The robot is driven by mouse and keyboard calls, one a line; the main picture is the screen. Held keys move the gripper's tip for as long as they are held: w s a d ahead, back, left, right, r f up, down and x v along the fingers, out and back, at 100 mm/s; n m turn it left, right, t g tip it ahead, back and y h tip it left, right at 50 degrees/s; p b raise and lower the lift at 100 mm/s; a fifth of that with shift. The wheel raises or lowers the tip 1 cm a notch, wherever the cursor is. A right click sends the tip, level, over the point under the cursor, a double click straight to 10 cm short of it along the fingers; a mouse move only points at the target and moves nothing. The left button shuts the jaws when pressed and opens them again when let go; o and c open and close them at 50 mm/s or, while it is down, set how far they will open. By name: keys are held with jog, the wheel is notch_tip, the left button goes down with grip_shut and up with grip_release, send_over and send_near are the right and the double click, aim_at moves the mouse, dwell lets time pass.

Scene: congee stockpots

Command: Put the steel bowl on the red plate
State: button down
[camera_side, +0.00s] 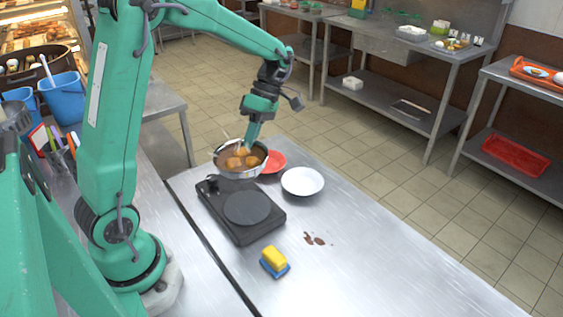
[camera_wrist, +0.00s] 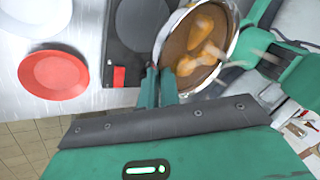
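The steel bowl (camera_side: 241,174) holds brown liquid with several orange-brown pieces. It looks roughly level and appears raised near the far end of the black cooker. My gripper (camera_side: 254,138) is at its rim. In the wrist view the fingers of my gripper (camera_wrist: 160,86) are close together with the rim of the bowl (camera_wrist: 235,48) between them. The red plate (camera_side: 276,160) lies on the steel table just right of the bowl, which partly hides it in the side view. The whole plate (camera_wrist: 54,74) shows in the wrist view, empty and apart from the bowl.
A white plate (camera_side: 302,182) lies close to the red plate. The black cooker (camera_side: 245,208) stands in front of the bowl. A yellow and blue sponge (camera_side: 274,262) and a brown stain (camera_side: 318,239) are nearer. The table's right side is clear.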

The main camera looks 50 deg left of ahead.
jog(key=shift+w, duration=0.1)
jog(key=w+a+r+n+h, duration=0.1)
jog(key=w+a+n, duration=0.3)
jog(key=w+a, duration=1)
jog(key=shift+a+r, duration=0.35)
jog(key=shift+a, duration=0.2)
jog(key=shift+f, duration=0.15)
jog(key=shift+f, duration=6.9)
jog(key=shift+f, duration=0.3)
